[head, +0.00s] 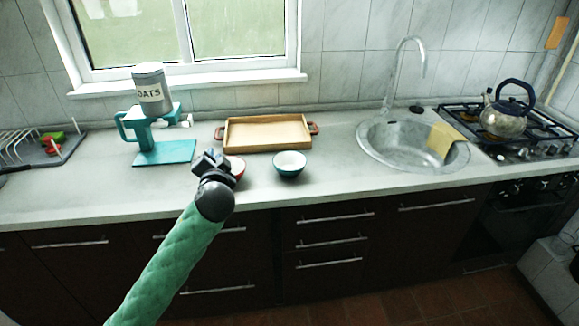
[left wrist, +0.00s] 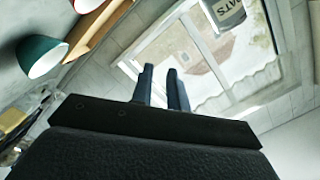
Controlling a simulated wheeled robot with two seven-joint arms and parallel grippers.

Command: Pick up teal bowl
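The teal bowl (head: 289,164), white inside, stands upright on the grey counter in front of the wooden tray. In the left wrist view the teal bowl (left wrist: 42,57) shows at the upper left, off to the side of the fingers. My left gripper (head: 208,158) is over the counter's front part, left of the teal bowl and apart from it. Its two dark fingers (left wrist: 160,80) stand apart with nothing between them. A red bowl (head: 238,168) is just behind and right of my left gripper, partly hidden by it. My right gripper is in neither view.
The wooden tray (head: 268,133) with red handles lies behind the bowls. A teal stand (head: 164,152) and an oats canister (head: 151,90) are to the left. The sink (head: 412,145) and the kettle (head: 503,117) on the hob are right. Counter between teal bowl and sink is clear.

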